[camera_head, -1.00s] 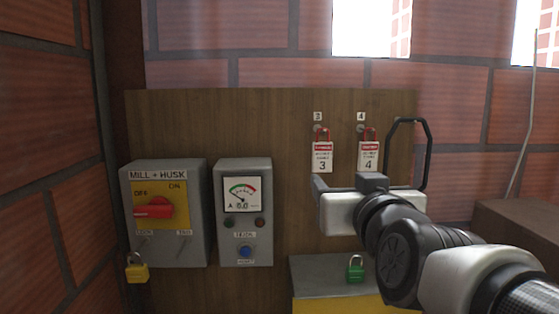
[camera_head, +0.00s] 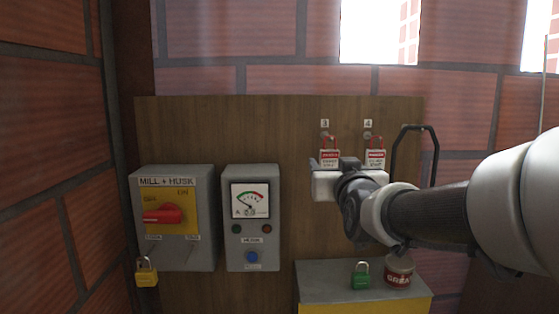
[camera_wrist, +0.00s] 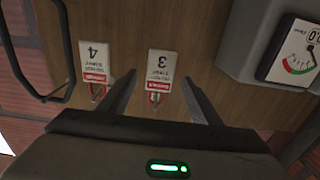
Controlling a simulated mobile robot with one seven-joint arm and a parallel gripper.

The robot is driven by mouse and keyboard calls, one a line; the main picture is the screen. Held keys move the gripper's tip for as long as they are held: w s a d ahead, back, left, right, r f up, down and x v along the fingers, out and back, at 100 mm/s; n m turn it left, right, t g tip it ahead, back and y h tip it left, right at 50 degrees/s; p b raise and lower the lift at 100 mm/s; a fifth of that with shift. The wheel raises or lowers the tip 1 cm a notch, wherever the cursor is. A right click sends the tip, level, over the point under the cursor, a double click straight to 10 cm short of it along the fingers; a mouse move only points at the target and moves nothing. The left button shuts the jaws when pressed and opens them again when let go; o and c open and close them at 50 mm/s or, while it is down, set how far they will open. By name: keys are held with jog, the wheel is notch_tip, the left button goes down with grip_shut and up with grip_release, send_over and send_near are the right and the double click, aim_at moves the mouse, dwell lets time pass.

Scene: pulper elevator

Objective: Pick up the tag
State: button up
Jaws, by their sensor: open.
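Two red-and-white tags hang from hooks on the wooden board, tag 3 (camera_head: 329,157) on the left and tag 4 (camera_head: 375,158) on the right. In the wrist view they appear upside down, with tag 3 (camera_wrist: 162,66) at the middle and tag 4 (camera_wrist: 95,62) to its left. My gripper (camera_wrist: 160,95) is open and empty. In the wrist view tag 3 lies beyond the gap between the fingers, and tag 4 is outside the left finger. In the head view my gripper (camera_head: 335,166) covers the lower part of tag 3. I cannot tell any contact.
A MILL + HUSK switch box (camera_head: 172,218) and a meter box (camera_head: 250,218) are mounted at left, with a yellow padlock (camera_head: 146,272). Below stand a green padlock (camera_head: 360,275) and a grease tin (camera_head: 399,271) on a yellow-fronted box (camera_head: 375,305).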

aim_at(330, 162)
jog(key=w, duration=0.3)
jog(key=shift+w+p, duration=0.3)
jog(key=shift+w, duration=0.1)
jog(key=c, duration=1.1)
